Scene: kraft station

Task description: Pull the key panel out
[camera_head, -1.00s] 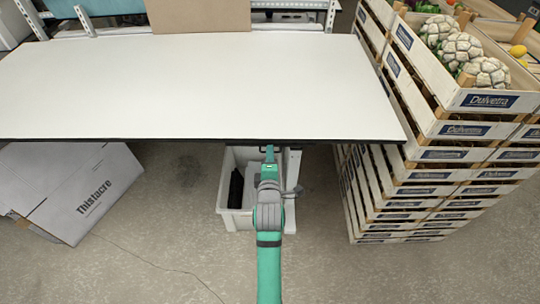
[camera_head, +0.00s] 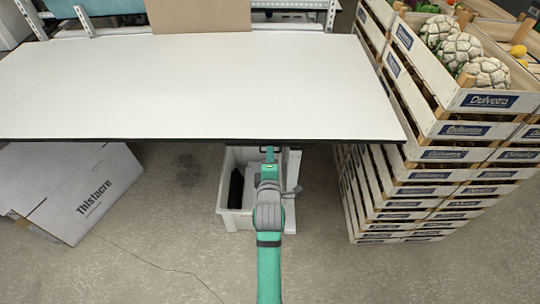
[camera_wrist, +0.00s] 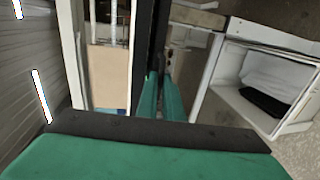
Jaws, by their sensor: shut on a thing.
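My gripper (camera_head: 269,150) is at the front edge of the white table, right of its middle, just below the tabletop. In the wrist view its two green fingers (camera_wrist: 162,98) are close together on a dark bar (camera_wrist: 153,40) that runs along the table's front. The bar seems to be the front or handle of the key panel (camera_head: 288,146). The rest of the panel is hidden under the tabletop in the head view. The exact contact is hard to see.
The white tabletop (camera_head: 200,90) is bare apart from a brown board (camera_head: 200,15) at the back. A white bin (camera_head: 232,215) stands below the gripper. Stacked crates (camera_head: 440,190) stand close on the right, and a grey carton (camera_head: 85,190) lies at the left.

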